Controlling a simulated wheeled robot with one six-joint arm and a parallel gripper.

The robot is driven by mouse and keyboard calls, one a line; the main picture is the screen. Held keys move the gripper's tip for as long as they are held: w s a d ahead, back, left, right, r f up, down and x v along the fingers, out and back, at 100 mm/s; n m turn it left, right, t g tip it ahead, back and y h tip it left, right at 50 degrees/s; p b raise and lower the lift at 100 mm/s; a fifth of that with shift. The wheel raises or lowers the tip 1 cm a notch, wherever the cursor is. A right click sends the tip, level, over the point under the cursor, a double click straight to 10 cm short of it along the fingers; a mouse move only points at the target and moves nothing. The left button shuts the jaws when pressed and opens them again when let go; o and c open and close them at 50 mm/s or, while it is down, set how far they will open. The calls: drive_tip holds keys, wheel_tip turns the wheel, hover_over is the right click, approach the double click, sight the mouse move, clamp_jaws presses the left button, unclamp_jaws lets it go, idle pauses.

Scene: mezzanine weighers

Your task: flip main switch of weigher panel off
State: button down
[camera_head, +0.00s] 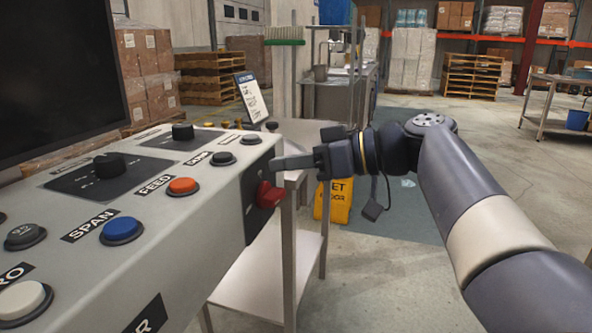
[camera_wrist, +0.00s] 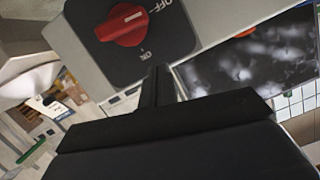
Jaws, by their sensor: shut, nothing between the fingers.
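The weigher panel (camera_head: 165,215) is a grey console at the left in the head view. Its main switch is a red rotary knob (camera_head: 268,194) on a black plate on the panel's right end face. In the wrist view the knob (camera_wrist: 122,25) sits at the upper middle, with a white pointer mark and the labels OFF and ON on its plate. The pointer is not clearly at either label. My gripper (camera_head: 275,163) is shut and empty, its fingertips close to the plate, just above the knob in the head view. In the wrist view the fingers (camera_wrist: 157,85) point toward the plate's lower edge. Contact cannot be told.
The panel top carries a blue button (camera_head: 121,230), an orange button (camera_head: 183,186) and several black knobs. A metal table (camera_head: 262,275) stands beside the panel under my gripper. A yellow wet-floor sign (camera_head: 340,200) stands behind. Open floor lies to the right.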

drive_tip(key=p+v, duration=0.2)
drive_tip(key=v, duration=0.8)
drive_tip(key=shift+s+a+f, duration=0.1)
drive_tip(key=shift+f, duration=0.05)
drive_tip(key=shift+b+x, duration=1.35)
drive_tip(key=shift+x, duration=3.55)
